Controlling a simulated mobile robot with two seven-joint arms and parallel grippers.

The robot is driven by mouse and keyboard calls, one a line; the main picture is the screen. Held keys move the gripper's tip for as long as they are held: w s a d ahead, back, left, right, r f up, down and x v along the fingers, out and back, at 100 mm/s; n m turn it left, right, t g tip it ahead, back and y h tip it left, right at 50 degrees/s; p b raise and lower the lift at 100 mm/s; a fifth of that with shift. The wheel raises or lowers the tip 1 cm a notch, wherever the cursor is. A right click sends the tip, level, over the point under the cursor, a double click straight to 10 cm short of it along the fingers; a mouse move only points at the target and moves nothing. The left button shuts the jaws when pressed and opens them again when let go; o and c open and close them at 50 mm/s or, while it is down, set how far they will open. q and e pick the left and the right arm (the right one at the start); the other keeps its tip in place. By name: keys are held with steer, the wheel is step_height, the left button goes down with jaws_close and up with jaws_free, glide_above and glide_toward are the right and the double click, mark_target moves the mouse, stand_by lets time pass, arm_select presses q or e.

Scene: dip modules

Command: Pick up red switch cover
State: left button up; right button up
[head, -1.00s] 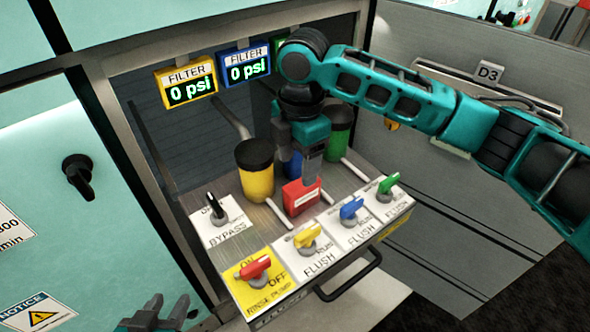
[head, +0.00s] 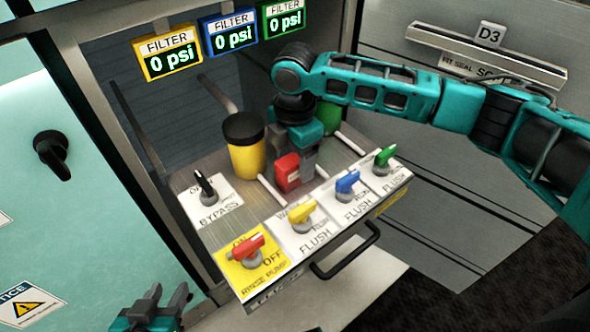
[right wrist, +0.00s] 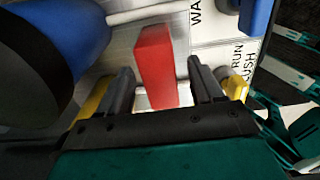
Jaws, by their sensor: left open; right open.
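The red switch cover (head: 287,172) is a small red block on the drawer's metal top, just behind the white switch plates. In the right wrist view the red cover (right wrist: 154,66) lies between the two open fingers of my right gripper (right wrist: 157,92), with a gap visible on each side. In the head view my right gripper (head: 301,165) is low over the drawer beside the cover, partly hidden by its own wrist. My left gripper (head: 160,306) is at the bottom left, open and empty, far from the cover.
A yellow canister (head: 246,146) stands left of the cover and a green one (head: 329,115) behind. A blue canister (right wrist: 55,35) is close to the right gripper. Yellow (head: 301,211), blue (head: 347,182), green (head: 384,157), red (head: 248,248) and black (head: 205,184) switch handles line the drawer.

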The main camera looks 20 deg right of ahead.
step_height(320, 180, down, 3)
steer(key=shift+r, duration=0.2)
steer(key=shift+c, duration=0.2)
